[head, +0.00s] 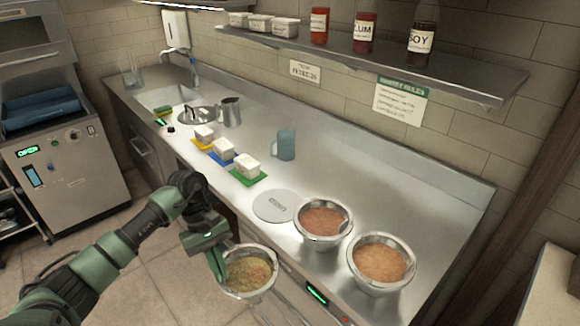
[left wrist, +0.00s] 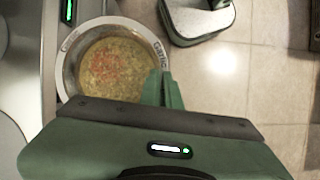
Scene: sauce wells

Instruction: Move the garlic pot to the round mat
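The garlic pot (head: 250,272) is a round steel pot of yellow-green sauce with orange bits. Its rim reads "Garlic" in the left wrist view (left wrist: 112,68). My left gripper (head: 218,262) is shut on the pot's rim, its fingers showing in the left wrist view (left wrist: 163,90). The pot is roughly level, in front of the counter's front edge, with floor showing beside it. The round mat (head: 274,206) is a flat grey disc with lettering, bare, on the counter behind the pot. My right gripper is not in view.
Two steel pots of reddish (head: 323,222) and orange (head: 381,264) sauce stand right of the mat. A blue mug (head: 287,145) and white tubs on coloured mats (head: 248,168) stand behind it. A shelf (head: 400,68) overhangs the counter's back.

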